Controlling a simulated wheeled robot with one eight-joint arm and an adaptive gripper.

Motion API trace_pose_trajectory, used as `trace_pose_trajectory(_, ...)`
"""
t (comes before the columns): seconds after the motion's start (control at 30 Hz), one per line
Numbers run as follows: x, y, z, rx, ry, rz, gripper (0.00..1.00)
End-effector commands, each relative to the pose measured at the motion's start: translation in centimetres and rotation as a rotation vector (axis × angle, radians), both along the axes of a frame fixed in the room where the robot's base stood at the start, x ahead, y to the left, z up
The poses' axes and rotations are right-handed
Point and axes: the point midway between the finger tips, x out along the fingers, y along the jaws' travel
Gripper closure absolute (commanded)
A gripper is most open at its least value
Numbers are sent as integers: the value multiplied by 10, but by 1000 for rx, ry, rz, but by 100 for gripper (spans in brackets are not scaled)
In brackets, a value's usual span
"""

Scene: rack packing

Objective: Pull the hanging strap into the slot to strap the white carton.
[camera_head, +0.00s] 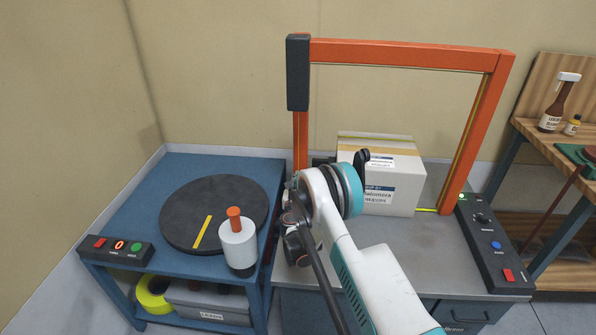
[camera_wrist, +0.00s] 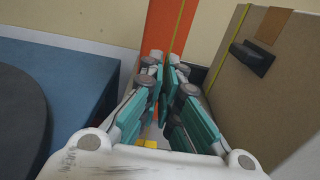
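The white carton (camera_head: 405,192) stands on the grey worktop inside the orange arch (camera_head: 410,55). It has labels, tan tape and a yellow strip on top. Its brown side (camera_wrist: 285,95) is at the right in the wrist view, with a black piece (camera_wrist: 252,57) on it. A yellow strap (camera_wrist: 175,30) hangs before the orange post in the wrist view. My gripper (camera_wrist: 168,88) has its teal fingers around the strap's lower visible part, left of the carton. The fingers look close together; whether they touch the strap is unclear. I cannot make out the slot.
A blue table (camera_head: 180,165) at the left holds a dark turntable (camera_head: 225,190) and a white canister with an orange top (camera_head: 238,245). A control box (camera_head: 490,240) with buttons lies right of the carton. A wooden shelf with bottles (camera_head: 555,105) stands at the far right.

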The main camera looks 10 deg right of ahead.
Motion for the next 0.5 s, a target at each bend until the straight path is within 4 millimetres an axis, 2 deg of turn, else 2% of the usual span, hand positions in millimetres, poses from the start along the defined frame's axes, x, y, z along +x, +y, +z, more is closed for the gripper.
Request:
trace_pose_trajectory(0.13,0,0,-7,-1,0,0,100)
trace_pose_trajectory(0.47,0,0,-8,-1,0,0,100)
trace_pose_trajectory(0.5,0,0,-8,-1,0,0,95)
